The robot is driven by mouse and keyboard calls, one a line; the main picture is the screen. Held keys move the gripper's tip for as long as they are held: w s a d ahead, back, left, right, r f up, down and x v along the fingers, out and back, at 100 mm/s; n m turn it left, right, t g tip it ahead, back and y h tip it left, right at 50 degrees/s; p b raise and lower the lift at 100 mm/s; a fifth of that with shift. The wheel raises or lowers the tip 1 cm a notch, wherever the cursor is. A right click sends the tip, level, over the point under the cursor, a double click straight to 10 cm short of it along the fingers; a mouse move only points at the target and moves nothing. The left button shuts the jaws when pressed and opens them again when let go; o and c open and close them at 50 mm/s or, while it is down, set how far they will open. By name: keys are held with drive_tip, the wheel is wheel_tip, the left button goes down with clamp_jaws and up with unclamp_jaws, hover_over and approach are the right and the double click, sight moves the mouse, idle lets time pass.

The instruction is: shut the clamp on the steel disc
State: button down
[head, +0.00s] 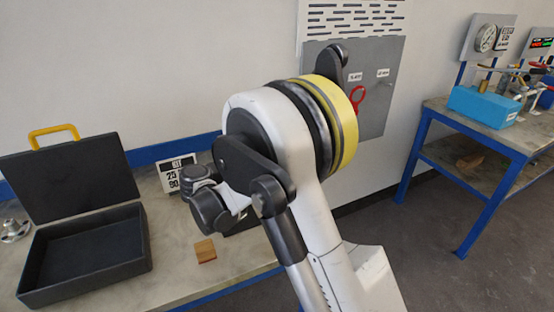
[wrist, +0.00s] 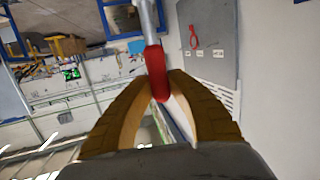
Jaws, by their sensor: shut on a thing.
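In the wrist view my gripper (wrist: 162,92) has its two tan fingers closed around a red grip (wrist: 155,62) on a grey metal bar (wrist: 148,20). The bar runs up out of the picture. The grip looks like a clamp handle, but the rest of the clamp is out of view. I cannot make out a clamp closed around a disc in either view. In the head view my arm fills the middle and my gripper does not show. A round steel piece (head: 13,231) lies at the far left of the near bench.
An open black case (head: 85,262) with a yellow handle, a sign (head: 176,174) and a wooden block (head: 205,250) are on the near bench. A blue box (head: 484,105) stands on the right bench. A red-handled tool (head: 358,97) hangs on the grey wall panel (head: 376,115).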

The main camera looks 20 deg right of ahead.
drive_tip(key=c, duration=1.2)
unclamp_jaws()
drive_tip(key=shift+c, duration=0.2)
drive_tip(key=v, duration=1.2)
